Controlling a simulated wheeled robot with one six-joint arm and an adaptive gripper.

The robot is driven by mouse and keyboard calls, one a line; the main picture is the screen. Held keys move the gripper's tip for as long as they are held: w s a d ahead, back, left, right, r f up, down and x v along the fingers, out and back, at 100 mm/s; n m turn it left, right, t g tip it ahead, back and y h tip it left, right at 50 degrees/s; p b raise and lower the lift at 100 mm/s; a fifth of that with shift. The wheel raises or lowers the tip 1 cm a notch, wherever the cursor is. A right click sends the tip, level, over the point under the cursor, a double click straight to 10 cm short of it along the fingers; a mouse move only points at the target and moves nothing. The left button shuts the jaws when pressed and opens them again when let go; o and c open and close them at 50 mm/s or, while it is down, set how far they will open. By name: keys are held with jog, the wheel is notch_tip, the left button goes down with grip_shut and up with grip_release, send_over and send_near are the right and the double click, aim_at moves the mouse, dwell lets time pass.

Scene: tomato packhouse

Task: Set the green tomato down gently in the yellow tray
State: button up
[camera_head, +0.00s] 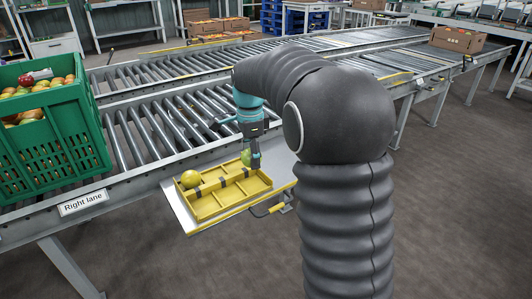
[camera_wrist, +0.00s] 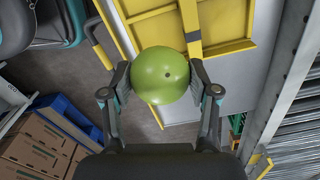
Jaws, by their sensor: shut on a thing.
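My gripper (camera_head: 254,158) is shut on the green tomato (camera_head: 246,157) at the right part of the yellow tray (camera_head: 205,211). In the wrist view the green tomato (camera_wrist: 160,75) sits between the two fingers, with the yellow tray (camera_wrist: 253,22) behind it. I cannot tell whether the tomato touches the tray. The tray has divided compartments and lies on a pale metal shelf beside the conveyor.
A green crate (camera_head: 45,150) full of tomatoes stands on the left, by a "Right lane" sign (camera_head: 83,202). Roller conveyors (camera_head: 140,135) run behind the tray. A cardboard box (camera_head: 457,39) is far right.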

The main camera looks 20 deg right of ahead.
jog(key=shift+d+f+b, duration=0.1)
jog(key=shift+f+b, duration=2)
jog(key=shift+f, duration=0.1)
jog(key=shift+f+b, duration=0.3)
jog(key=shift+f, duration=0.65)
jog(key=o, duration=0.9)
jog(key=shift+c, duration=0.2)
jog(key=shift+c, duration=1.4)
jog(key=shift+r, duration=0.15)
